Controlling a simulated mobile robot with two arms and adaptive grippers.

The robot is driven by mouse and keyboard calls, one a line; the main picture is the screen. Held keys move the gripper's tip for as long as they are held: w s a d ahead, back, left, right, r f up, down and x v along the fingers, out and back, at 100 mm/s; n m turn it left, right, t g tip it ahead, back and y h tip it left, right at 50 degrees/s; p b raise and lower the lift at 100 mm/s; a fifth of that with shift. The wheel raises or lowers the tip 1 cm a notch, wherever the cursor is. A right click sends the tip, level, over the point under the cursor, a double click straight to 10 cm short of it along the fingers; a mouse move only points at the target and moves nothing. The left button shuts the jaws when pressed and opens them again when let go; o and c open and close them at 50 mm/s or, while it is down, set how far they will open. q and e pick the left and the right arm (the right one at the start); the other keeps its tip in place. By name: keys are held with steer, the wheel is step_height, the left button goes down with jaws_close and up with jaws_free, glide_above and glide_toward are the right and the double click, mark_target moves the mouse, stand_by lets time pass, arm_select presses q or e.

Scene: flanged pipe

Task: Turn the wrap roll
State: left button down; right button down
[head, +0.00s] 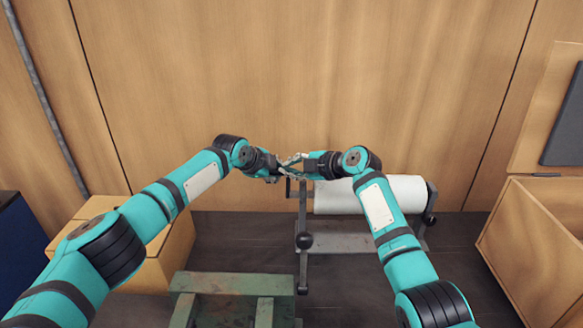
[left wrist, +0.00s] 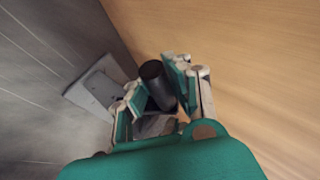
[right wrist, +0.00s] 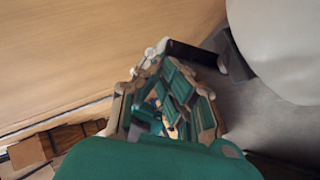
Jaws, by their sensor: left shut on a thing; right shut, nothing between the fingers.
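The white wrap roll (head: 336,197) lies level on a metal stand (head: 340,240) by the back wall, partly hidden behind my right arm. It also shows in the right wrist view (right wrist: 295,45). My left gripper (head: 279,170) is at the roll's left end. In the left wrist view its fingers (left wrist: 155,90) are shut around a dark cylindrical handle (left wrist: 152,72). My right gripper (head: 299,162) is beside the left one, above the roll's left end. Its fingers (right wrist: 172,98) are closed with nothing between them. A dark bar (right wrist: 197,54) runs close by them.
A dark ball knob (head: 304,240) sticks out at the stand's front left. A green metal frame (head: 232,284) stands in front. Wooden boxes are at left (head: 150,262) and right (head: 530,245). Dark floor is clear between stand and right box.

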arm_select(q)
steer(key=shift+a+f, duration=0.1)
steer(key=shift+f, duration=0.15)
steer(key=shift+s+d, duration=0.1)
steer(key=shift+d, duration=0.1)
steer(key=c, duration=1.5)
jaws_free()
steer(key=shift+r, duration=0.1)
steer(key=o, duration=0.3)
steer(key=shift+a+r, duration=0.15)
steer(key=shift+o, duration=0.2)
